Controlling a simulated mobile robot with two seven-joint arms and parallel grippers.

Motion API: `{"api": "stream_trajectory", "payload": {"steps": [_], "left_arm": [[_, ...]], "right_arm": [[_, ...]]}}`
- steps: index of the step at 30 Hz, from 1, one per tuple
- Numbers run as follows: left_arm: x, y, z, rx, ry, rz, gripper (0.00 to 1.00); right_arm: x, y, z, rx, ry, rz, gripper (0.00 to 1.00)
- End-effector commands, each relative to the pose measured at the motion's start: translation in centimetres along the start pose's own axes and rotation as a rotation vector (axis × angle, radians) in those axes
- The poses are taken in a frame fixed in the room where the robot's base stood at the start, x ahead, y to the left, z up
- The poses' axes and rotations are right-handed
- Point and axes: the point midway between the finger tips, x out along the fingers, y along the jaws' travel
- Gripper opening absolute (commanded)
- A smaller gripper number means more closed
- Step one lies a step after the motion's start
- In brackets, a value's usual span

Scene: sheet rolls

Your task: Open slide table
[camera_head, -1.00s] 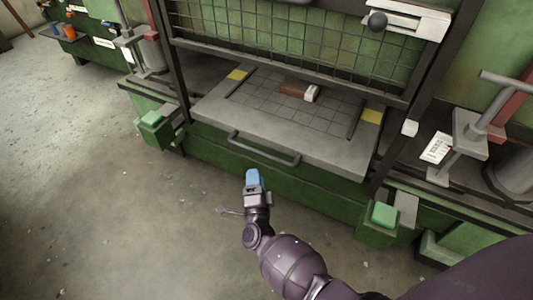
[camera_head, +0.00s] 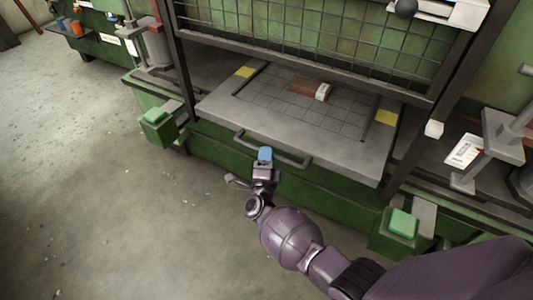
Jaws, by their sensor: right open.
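The slide table (camera_head: 300,127) is a grey plate with a grid top and yellow corner patches, set in a green press frame. A dark bar handle (camera_head: 285,158) runs along its front edge. My right gripper (camera_head: 265,155), with a blue fingertip, is open at the left-middle part of the handle. The fingertip overlaps the bar in the picture; I cannot tell whether it touches. My left gripper is not in view.
A brown and white block (camera_head: 311,89) lies on the slide table. A wire mesh guard (camera_head: 300,40) stands above it. Green button boxes flank the front, left (camera_head: 158,125) and right (camera_head: 401,228). The floor (camera_head: 110,220) in front is clear at left.

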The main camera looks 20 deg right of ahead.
Motion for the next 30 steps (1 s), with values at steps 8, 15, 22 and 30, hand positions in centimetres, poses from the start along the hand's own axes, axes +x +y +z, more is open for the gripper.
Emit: {"api": "stream_trajectory", "payload": {"steps": [8, 15, 22, 30], "left_arm": [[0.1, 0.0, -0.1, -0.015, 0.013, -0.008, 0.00], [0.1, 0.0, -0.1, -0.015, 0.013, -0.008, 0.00], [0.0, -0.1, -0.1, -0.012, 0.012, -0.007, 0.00], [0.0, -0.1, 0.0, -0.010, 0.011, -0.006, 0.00]], "right_arm": [[1.6, 0.1, 0.0, 0.000, 0.000, 0.002, 0.45], [1.7, 0.0, 0.0, 0.000, 0.000, 0.001, 0.45], [1.6, 0.0, 0.0, 0.000, 0.000, 0.001, 0.12], [1.6, 0.0, 0.0, 0.000, 0.000, 0.001, 0.00]]}}
